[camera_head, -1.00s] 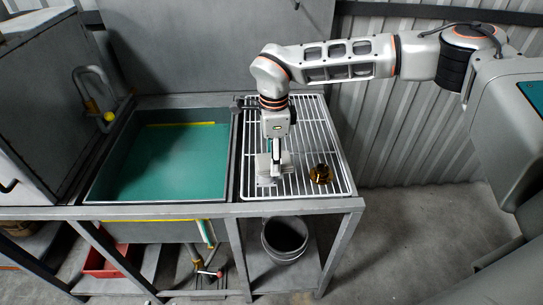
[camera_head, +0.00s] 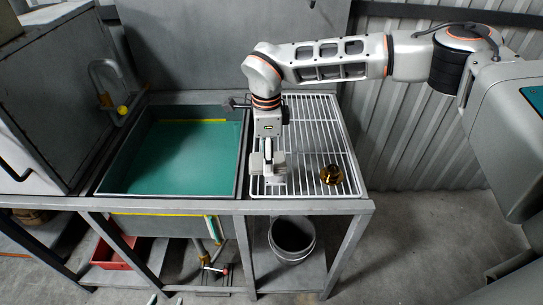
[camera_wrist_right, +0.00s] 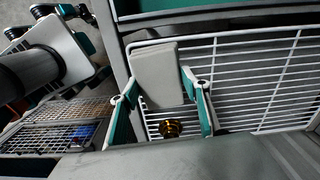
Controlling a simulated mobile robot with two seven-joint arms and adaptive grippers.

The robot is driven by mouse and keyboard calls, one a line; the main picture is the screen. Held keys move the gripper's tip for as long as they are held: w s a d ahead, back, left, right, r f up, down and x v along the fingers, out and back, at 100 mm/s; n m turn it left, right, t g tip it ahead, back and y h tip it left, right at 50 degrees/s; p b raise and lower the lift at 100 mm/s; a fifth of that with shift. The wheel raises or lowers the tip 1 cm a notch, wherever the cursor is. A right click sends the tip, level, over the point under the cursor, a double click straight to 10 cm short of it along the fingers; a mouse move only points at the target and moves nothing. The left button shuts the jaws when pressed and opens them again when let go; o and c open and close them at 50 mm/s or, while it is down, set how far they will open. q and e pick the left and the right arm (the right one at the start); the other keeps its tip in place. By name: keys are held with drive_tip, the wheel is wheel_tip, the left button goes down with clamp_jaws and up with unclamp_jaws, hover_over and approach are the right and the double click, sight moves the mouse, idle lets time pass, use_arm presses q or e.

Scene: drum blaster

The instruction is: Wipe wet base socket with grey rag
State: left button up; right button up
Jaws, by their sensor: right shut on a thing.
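The base socket, a small brass-coloured round part (camera_head: 331,174), sits on the white wire rack (camera_head: 313,125) near its front right. It also shows in the right wrist view (camera_wrist_right: 170,128). Whether it is wet cannot be told. My right gripper (camera_head: 267,163), on the arm coming in from the right, points down over the front left of the rack. It is shut on the grey rag (camera_head: 279,168), which shows as a flat pale grey piece between the fingers in the right wrist view (camera_wrist_right: 158,75). The rag is apart from the socket, to its left.
A sink with a green bottom (camera_head: 190,150) lies left of the rack, with a yellow-tipped tap (camera_head: 121,109) at its left. A grey bucket (camera_head: 292,240) and a red bin (camera_head: 112,252) stand below. The rack's middle and back are clear.

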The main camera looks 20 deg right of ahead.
sight(284, 158)
drive_tip(key=shift+s+d+p, duration=0.2)
drive_tip(key=shift+d+p, duration=0.1)
drive_tip(key=shift+d, duration=0.8)
drive_tip(key=shift+s+d+p, duration=0.2)
drive_tip(key=shift+d+p, duration=0.05)
drive_tip(key=shift+d, duration=0.85)
drive_tip(key=shift+a, duration=0.15)
drive_tip(key=shift+w+a, duration=0.2)
drive_tip(key=shift+a, duration=0.85)
drive_tip(key=shift+w+a, duration=0.2)
drive_tip(key=shift+a, duration=0.8)
drive_tip(key=shift+d, duration=0.1)
drive_tip(key=shift+s+d+p, duration=0.15)
drive_tip(key=shift+s+d, duration=0.05)
drive_tip(key=shift+d, duration=0.85)
drive_tip(key=shift+s+d+p, duration=0.15)
drive_tip(key=shift+s+d, duration=0.05)
drive_tip(key=shift+d, duration=0.85)
drive_tip(key=shift+r, duration=0.1)
